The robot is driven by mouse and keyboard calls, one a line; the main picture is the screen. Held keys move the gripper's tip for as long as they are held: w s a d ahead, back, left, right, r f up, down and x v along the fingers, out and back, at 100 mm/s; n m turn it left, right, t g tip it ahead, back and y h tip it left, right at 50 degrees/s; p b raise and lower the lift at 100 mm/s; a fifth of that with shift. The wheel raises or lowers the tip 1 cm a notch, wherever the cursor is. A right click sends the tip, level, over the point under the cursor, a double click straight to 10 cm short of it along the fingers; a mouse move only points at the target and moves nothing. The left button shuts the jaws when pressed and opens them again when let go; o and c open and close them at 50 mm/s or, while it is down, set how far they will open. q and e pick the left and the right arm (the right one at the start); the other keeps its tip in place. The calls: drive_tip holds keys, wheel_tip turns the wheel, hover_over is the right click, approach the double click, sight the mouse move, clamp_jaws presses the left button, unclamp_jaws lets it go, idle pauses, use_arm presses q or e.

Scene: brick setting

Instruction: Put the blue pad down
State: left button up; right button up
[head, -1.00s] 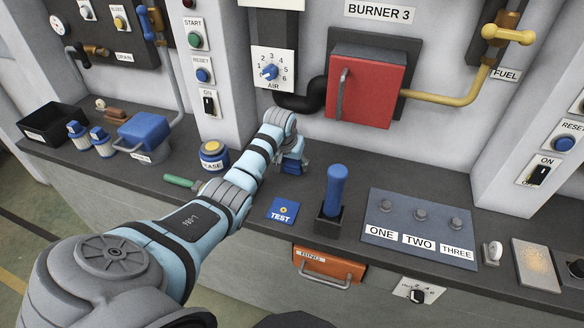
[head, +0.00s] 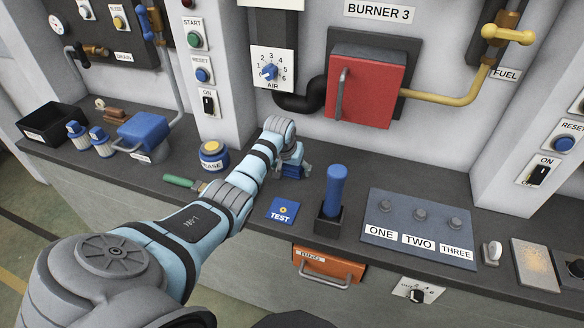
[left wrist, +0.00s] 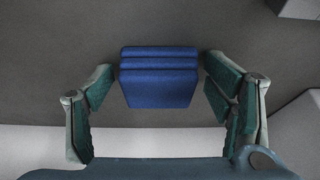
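The blue pad (left wrist: 158,80) is a small ribbed blue block in the left wrist view, between the fingers of my left gripper (left wrist: 160,84). Dark gaps show between the pad and the fingers on both sides, so the gripper is open around it. In the head view the pad (head: 292,171) shows low at the tip of my left gripper (head: 298,160), and appears to rest on the dark counter (head: 350,163) in front of the wall. The wrist partly hides it. My right gripper is not in view.
A blue-handled tool in a black holder (head: 331,216) stands to the right of the pad. A blue TEST plate (head: 282,211) lies in front, and a yellow-topped jar (head: 213,156) stands left. The red burner door (head: 367,90) is behind. Some counter to the right of the pad is bare.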

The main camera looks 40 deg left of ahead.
sight(287, 169)
use_arm(q)
drive_tip(key=v, duration=0.4)
drive_tip(key=w+a+p+v, duration=0.1)
drive_tip(key=v, duration=0.2)
drive_tip(key=shift+r, duration=0.25)
drive_tip(key=a+p+v, duration=0.1)
drive_tip(key=v, duration=0.7)
drive_tip(key=shift+s+d, duration=0.15)
drive_tip(key=shift+d, duration=0.35)
